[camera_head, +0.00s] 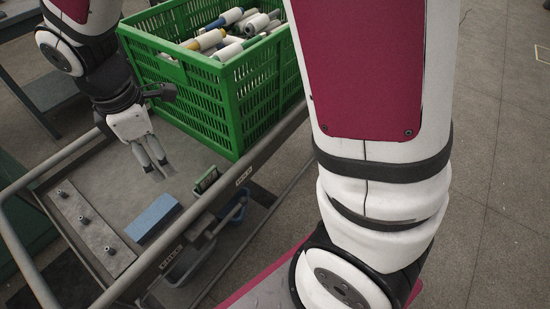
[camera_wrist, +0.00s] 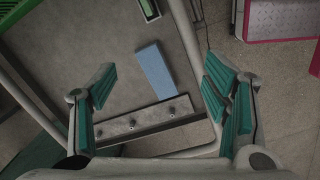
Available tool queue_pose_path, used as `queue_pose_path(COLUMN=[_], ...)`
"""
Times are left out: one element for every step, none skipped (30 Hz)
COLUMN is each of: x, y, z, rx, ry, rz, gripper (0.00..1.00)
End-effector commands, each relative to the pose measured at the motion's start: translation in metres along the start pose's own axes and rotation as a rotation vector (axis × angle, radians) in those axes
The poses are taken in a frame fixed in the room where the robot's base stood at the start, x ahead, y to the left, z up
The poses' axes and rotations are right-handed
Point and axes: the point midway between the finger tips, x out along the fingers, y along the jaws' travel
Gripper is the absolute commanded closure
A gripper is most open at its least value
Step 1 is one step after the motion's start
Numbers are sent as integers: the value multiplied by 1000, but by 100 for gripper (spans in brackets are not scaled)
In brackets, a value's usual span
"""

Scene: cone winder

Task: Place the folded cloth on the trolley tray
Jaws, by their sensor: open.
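A blue flat rectangular block, seemingly the folded cloth (camera_head: 154,217), lies flat on the grey trolley tray (camera_head: 185,155), beside the near rail. In the wrist view the blue cloth (camera_wrist: 156,70) lies between and beyond my fingers, touching neither. My gripper (camera_head: 162,170) is open and empty. It points down over the tray, behind the cloth in the head view. Both teal-padded fingers of my gripper (camera_wrist: 158,88) show wide apart in the wrist view. The bare tray (camera_wrist: 110,65) also shows there.
A green crate (camera_head: 230,95) full of yarn cones stands at the tray's back. A metal strip with pegs (camera_head: 88,225) lies left of the cloth. A small green-edged item (camera_head: 206,180) sits by the trolley's rail (camera_head: 172,255). Bare tray lies between crate and cloth.

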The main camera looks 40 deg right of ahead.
Motion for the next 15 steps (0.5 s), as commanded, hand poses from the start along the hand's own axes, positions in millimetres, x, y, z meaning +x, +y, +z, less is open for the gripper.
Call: queue_pose_path(x=[-19, -28, -39, -47, -55, -64, -71, -77, -84, -89, -94, -99, -103, -106, -110], y=[-8, -13, -21, -27, -34, -44, -52, -61, -72, -82, -91, -104, -114, -124, -138], z=[20, 31, 45, 55, 66, 78, 87, 96, 108, 116, 123, 133, 139, 145, 153], rx=[92, 149, 223, 278, 335, 411, 466, 522, 596, 652, 707, 782, 837, 891, 963], ry=[-8, -13, -20, -23, -26, -28, -29, -29, -28, -27, -23, -20, -17, -12, -5], rz=[15, 18, 20, 24, 26, 27, 29, 30, 30, 30, 30, 28, 26, 24, 19], gripper=[31, 31, 31, 31, 31, 31, 31, 31, 31, 31, 31, 31, 31, 31, 31])
